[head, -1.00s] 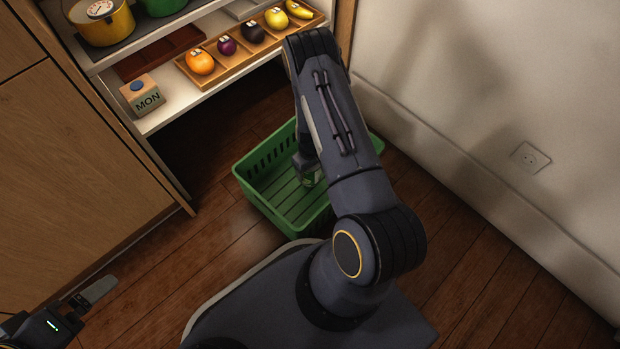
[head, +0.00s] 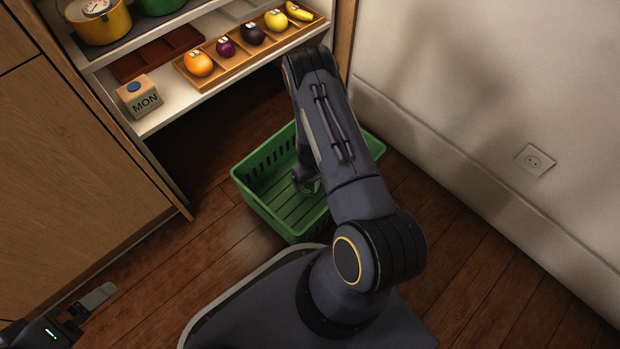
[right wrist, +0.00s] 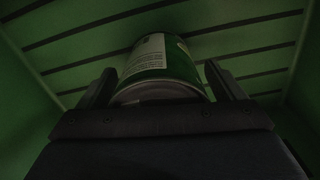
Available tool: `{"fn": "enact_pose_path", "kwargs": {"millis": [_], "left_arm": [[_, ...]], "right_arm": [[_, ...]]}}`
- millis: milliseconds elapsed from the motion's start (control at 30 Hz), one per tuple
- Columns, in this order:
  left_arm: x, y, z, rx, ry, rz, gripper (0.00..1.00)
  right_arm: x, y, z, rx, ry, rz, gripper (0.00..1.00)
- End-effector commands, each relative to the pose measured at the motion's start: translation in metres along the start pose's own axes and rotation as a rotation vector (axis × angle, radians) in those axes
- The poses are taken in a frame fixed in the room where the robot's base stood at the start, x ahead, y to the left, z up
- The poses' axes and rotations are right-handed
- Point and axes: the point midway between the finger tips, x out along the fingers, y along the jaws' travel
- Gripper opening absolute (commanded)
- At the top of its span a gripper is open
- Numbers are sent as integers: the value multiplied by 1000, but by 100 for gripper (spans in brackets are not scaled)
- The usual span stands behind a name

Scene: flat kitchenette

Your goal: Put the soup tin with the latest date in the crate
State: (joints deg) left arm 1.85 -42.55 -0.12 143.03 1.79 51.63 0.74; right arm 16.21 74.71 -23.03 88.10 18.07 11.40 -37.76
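The green crate (head: 262,212) stands on the floor, partly hidden behind my right arm. A soup tin with a green and white label (right wrist: 160,62) is inside it, seen close up in the right wrist view. Only a small part of the tin (head: 313,187) shows in the head view. My right gripper (right wrist: 161,68) is down in the crate with one finger on each side of the tin; thin gaps show beside it, so it looks open. No date is readable. My left gripper (head: 88,304) is at the lower left, empty; its opening is unclear.
A shelf holds a wooden tray of fruit (head: 228,68), a MON block (head: 140,97), a dark red divided tray (head: 158,55), a yellow pot (head: 100,22) and a green pot. A wall with a socket (head: 535,160) is at right. Floor left of the crate is clear.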

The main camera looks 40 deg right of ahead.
Motion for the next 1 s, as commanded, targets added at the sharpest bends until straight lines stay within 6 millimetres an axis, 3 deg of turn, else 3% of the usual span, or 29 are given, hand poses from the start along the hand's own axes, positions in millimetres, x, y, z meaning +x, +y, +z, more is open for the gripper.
{"fn": "enact_pose_path", "kwargs": {"millis": [267,700,1000], "left_arm": [[-3,1,-1,0,0,0,100],[-36,17,-18,0,0,0,100],[-44,20,-22,0,0,0,100]], "right_arm": [[-8,0,0,-1,1,0,89],[-96,0,-1,-1,2,0,89],[-129,-1,-2,7,7,-5,89]]}}
